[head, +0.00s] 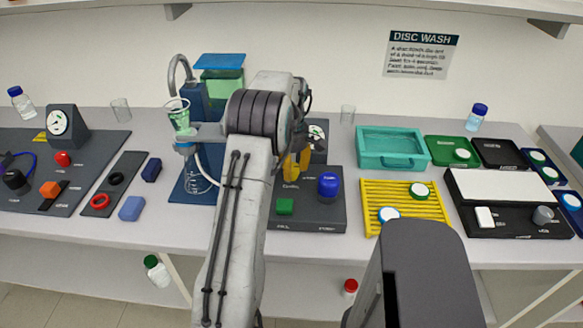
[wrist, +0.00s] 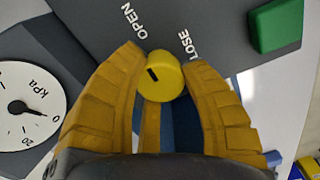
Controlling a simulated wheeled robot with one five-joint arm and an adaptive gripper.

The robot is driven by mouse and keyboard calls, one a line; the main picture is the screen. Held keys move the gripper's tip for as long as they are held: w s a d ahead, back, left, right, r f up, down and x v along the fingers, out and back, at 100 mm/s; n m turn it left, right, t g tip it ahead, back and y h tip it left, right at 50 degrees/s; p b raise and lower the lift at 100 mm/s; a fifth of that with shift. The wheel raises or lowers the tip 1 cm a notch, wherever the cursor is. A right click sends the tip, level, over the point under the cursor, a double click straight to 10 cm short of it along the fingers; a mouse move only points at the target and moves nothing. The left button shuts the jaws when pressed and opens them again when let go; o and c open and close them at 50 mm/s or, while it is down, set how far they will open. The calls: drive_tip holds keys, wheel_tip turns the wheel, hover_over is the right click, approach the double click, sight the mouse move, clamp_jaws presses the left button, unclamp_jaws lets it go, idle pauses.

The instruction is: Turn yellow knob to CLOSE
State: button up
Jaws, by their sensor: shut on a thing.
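The yellow knob (wrist: 165,78) shows between the two fingers of my gripper (wrist: 162,68) in the wrist view. The fingers are shut on its sides. A short black mark on the knob's face slants toward the OPEN label (wrist: 128,21). The CLOSE label (wrist: 190,45) is to the upper right, its first letter hidden by the right finger. In the head view my gripper (head: 297,166) is over the dark panel (head: 310,218), and I cannot make out the knob there.
A kPa gauge (wrist: 25,108) is at left in the wrist view, its needle near 0. A green block (head: 285,206) and a blue knob (head: 328,185) are on the same panel.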

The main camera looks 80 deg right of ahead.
drive_tip(key=shift+c, duration=0.9)
drive_tip(key=m, duration=0.4)
drive_tip(key=shift+f+p, duration=0.1)
drive_tip(key=shift+p, duration=0.3)
drive_tip(key=m, duration=0.4)
drive_tip(key=shift+m, duration=0.4)
drive_tip(key=m, duration=0.4)
drive_tip(key=shift+p, duration=0.35)
drive_tip(key=shift+m, duration=2.5)
